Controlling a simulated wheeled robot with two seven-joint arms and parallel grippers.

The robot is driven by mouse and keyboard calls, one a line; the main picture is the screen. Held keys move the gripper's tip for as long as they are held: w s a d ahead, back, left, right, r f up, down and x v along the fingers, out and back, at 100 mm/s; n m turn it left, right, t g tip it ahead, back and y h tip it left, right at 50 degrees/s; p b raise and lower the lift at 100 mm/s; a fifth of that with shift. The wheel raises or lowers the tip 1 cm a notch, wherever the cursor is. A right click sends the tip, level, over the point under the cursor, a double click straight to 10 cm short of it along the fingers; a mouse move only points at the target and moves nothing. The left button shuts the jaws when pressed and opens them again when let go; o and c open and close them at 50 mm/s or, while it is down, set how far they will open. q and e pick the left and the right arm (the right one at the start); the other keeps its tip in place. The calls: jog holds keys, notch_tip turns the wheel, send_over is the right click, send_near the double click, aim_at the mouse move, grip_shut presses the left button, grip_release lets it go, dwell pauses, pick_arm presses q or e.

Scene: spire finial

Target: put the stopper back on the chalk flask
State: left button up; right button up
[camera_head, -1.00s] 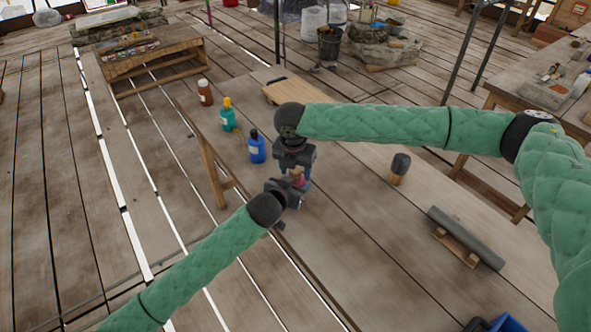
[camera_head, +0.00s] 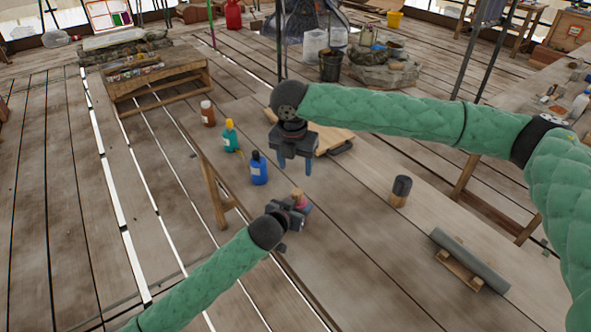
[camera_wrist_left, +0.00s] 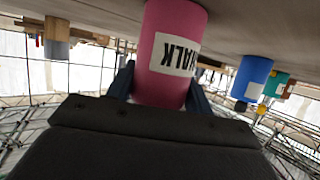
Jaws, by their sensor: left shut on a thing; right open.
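The chalk flask (camera_head: 305,205) is pink, and its white label with dark letters shows in the left wrist view (camera_wrist_left: 175,53). My left gripper (camera_head: 294,208) is shut around its side near the table's left edge. A small tan piece (camera_head: 297,193) shows at the flask's top in the head view; it looks like the stopper, but how well it is seated is too small to tell. The gripper body hides the flask's top in the wrist view. My right gripper (camera_head: 295,166) is open and empty, fingers pointing down, above and beyond the flask.
A blue bottle (camera_head: 259,170), a teal bottle with a yellow cap (camera_head: 231,140) and a brown bottle (camera_head: 208,115) line the table's left side. A dark-topped wooden cylinder (camera_head: 400,192) and a grey roll on a wooden cradle (camera_head: 468,260) stand right. The table's middle is clear.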

pick_arm(q)
jog(key=o, duration=1.5)
jog(key=shift+c, duration=0.2)
jog(key=shift+s+a+r, duration=0.1)
jog(key=shift+s+a, duration=0.1)
jog(key=shift+s, duration=0.25)
jog(key=b+v, duration=0.2)
jog(key=v, duration=0.4)
jog(key=shift+s+a+r, duration=0.2)
jog(key=shift+s+r, duration=0.05)
jog(key=shift+s, duration=0.05)
pick_arm(e)
jog(key=shift+f, duration=1.05)
